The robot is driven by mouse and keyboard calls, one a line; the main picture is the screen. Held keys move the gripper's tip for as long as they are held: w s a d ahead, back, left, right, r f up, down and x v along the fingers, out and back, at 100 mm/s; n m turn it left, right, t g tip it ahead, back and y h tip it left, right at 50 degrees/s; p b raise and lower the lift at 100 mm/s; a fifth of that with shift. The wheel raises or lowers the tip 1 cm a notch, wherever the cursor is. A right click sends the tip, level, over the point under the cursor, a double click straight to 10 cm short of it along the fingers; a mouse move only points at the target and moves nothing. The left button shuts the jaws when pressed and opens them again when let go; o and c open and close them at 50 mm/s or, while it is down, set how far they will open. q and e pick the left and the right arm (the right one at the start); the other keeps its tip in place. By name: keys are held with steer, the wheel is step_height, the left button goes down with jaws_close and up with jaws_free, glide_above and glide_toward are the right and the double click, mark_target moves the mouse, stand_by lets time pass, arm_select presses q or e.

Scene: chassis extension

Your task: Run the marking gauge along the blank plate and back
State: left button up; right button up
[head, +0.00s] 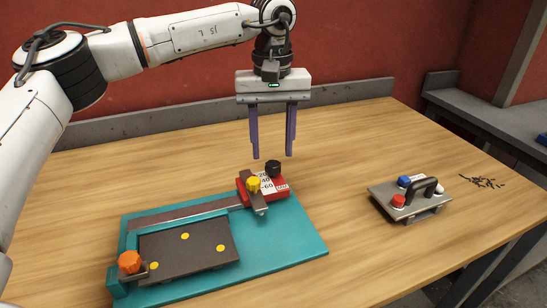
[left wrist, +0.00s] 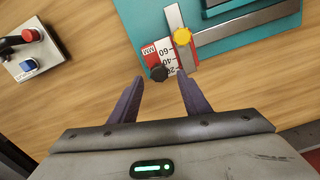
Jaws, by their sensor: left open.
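The marking gauge (head: 268,185) is a red block with a white scale, a yellow knob and a black knob. It sits at the right end of a metal rail on the teal base (head: 300,240); it also shows in the left wrist view (left wrist: 160,57). The blank plate (head: 200,252) is a dark flat piece with yellow dots, lying on the base with an orange knob (head: 129,262) at its left corner. My left gripper (head: 272,157) is open and empty, pointing down above and behind the gauge. Its fingers also show in the left wrist view (left wrist: 158,90), apart from the black knob. My right gripper is not seen.
A grey metal fixture (head: 410,215) with a black handle and red and blue knobs stands on the table at the right. Small dark scraps (head: 482,181) lie beyond it. The table behind the base is clear. A low grey ledge runs along the red wall.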

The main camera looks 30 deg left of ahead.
mark_target(273, 163)
arm_select(q)
steer(key=shift+f, duration=1.8)
jaws_close()
